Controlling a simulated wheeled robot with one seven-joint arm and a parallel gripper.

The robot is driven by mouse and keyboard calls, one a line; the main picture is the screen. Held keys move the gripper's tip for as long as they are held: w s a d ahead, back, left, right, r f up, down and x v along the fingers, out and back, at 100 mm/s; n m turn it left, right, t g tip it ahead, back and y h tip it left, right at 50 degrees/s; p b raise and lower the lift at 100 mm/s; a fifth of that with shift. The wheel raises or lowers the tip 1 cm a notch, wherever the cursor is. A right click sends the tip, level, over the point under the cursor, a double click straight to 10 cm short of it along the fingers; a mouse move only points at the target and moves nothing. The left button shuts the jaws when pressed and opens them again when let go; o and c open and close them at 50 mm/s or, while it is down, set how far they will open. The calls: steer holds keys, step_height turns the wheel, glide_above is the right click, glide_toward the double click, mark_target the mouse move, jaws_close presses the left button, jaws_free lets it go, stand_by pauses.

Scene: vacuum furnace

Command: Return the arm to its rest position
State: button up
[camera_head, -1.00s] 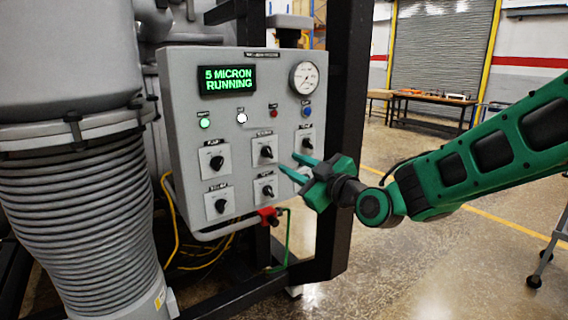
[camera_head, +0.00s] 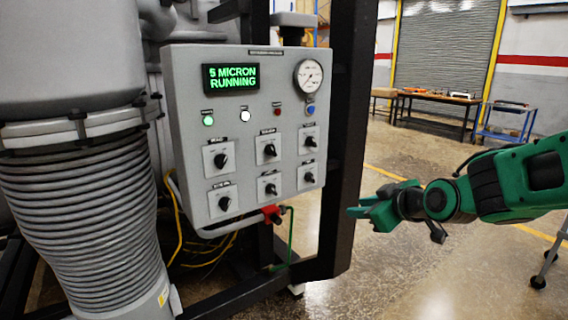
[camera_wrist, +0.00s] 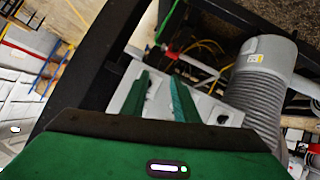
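My gripper (camera_head: 368,204) is out in free air to the right of the grey control panel (camera_head: 186,95) and the black frame post (camera_head: 345,150) in the head view. It touches nothing there. In the wrist view its two green fingers (camera_wrist: 160,88) stand apart with nothing held between them. The panel shows behind the fingers in that view. Its display (camera_head: 231,77) reads "5 MICRON RUNNING" in green. Below it are lit green and white lamps, a red and a blue button, and several black knobs. A round gauge (camera_head: 308,77) sits at upper right.
A ribbed grey bellows (camera_head: 85,215) stands left of the panel. A red valve handle (camera_head: 271,214) with a green hose is below it. A workbench (camera_head: 438,97) and a blue cart (camera_head: 507,122) stand far back. A grey wheeled stand (camera_head: 550,258) is at right. Floor between is open.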

steer(key=s+d+f+m+g+h, duration=0.2)
steer(key=s+d+f+m+g, duration=0.15)
steer(key=s+d, duration=0.4)
steer(key=s+d+f+m+g+h, duration=0.2)
steer(key=s+d+f+m, duration=0.15)
steer(key=s+d, duration=0.45)
steer(key=s+d+m+g, duration=0.2)
steer(key=s+m, duration=0.2)
steer(key=s, duration=0.5)
steer(key=s+d+f+m+g, duration=0.1)
steer(key=s+d+m+g, duration=0.2)
steer(key=s, duration=0.6)
steer(key=shift+d+m+g, duration=0.3)
steer(key=shift+m+g, duration=0.05)
steer(key=shift+m, duration=0.15)
steer(key=shift+w+f, duration=0.25)
steer(key=shift+w, duration=0.3)
